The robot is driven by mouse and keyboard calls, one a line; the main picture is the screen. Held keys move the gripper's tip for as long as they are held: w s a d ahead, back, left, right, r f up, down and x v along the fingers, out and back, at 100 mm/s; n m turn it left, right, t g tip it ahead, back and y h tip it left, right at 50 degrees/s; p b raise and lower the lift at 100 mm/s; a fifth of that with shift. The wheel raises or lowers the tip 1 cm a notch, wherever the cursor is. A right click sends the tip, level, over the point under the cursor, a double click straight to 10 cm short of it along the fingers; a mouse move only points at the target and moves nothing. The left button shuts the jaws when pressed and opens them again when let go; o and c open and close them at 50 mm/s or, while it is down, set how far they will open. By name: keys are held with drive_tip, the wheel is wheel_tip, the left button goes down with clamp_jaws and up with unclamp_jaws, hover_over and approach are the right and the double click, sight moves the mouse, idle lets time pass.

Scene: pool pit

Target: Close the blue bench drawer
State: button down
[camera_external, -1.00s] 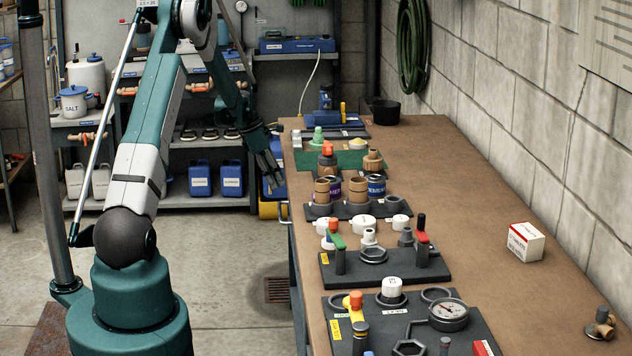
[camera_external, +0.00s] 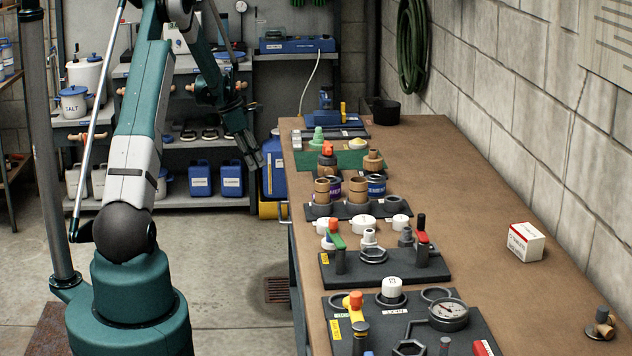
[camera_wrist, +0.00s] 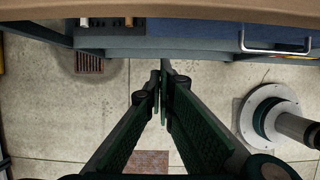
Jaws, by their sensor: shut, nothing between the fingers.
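The workbench (camera_external: 470,190) runs along the right of the external view. A metal handle (camera_external: 284,212) shows at its left side; the drawer front there is mostly hidden by the view angle. In the wrist view a blue drawer (camera_wrist: 200,36) with a metal bar handle (camera_wrist: 275,50) lies along the underside of the bench edge (camera_wrist: 180,10). I cannot tell how far it stands out. My gripper (camera_external: 258,161) is shut and empty, left of the bench's far end. In the wrist view its fingertips (camera_wrist: 163,85) are together over the floor, apart from the drawer.
Fitting boards (camera_external: 385,268) and a white-and-red box (camera_external: 525,242) stand on the bench. Shelves with blue jugs (camera_external: 201,180) are behind my arm. A floor drain (camera_external: 278,289) lies beside the bench; the floor to its left is clear.

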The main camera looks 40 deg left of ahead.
drive_tip(key=shift+v, duration=1.2)
drive_tip(key=s+d+r+m+y, duration=0.1)
drive_tip(key=s+d+r+m, duration=0.35)
drive_tip(key=d+r, duration=0.4)
drive_tip(key=s+d+r+m+t, duration=0.1)
drive_tip(key=s+d+r+m, duration=0.35)
drive_tip(key=d+r, duration=0.35)
drive_tip(key=s+d+r+m+y, duration=0.1)
drive_tip(key=s+d+r+m, duration=0.2)
drive_tip(key=s+d+r, duration=0.5)
drive_tip(key=s+d+r+m+t+y, duration=0.1)
drive_tip(key=s+d+m, duration=0.7)
drive_tip(key=s+d, duration=0.5)
drive_tip(key=s+d+f+m+t, duration=0.2)
drive_tip(key=s+d+m, duration=0.4)
drive_tip(key=s, duration=0.6)
drive_tip(key=shift+s+d+f+m, duration=0.25)
drive_tip(key=shift+d+f+m, duration=0.2)
drive_tip(key=shift+f, duration=0.25)
